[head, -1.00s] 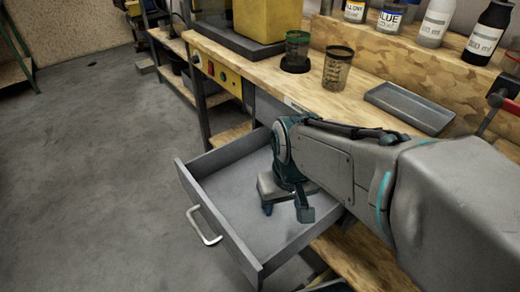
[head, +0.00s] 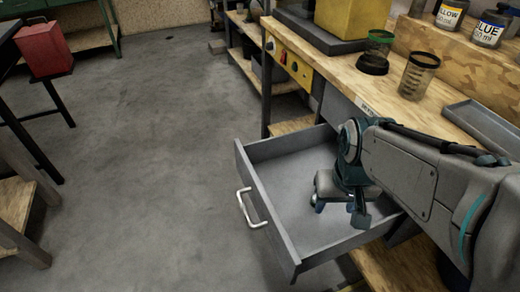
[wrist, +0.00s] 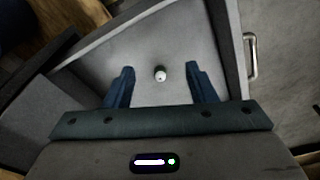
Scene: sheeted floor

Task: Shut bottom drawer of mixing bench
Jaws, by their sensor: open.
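The grey drawer (head: 268,152) of the mixing bench (head: 346,82) is pulled out, and its inside looks empty in the head view. Its silver handle (head: 252,208) is on the front panel, at the left. My gripper (head: 340,208) is over the drawer, on the inner side of the front panel. In the wrist view my gripper (wrist: 160,82) is open, with two blue fingers apart and nothing held. A small white round spot (wrist: 160,73) shows between them; I cannot tell what it is. The handle (wrist: 251,55) is beyond the drawer's front wall there.
On the bench top are a green-rimmed cup (head: 377,47), a clear cup (head: 418,74) and a grey tray (head: 484,127). A red can (head: 44,48) stands on a stool at the left. The floor (head: 150,150) left of the drawer is clear.

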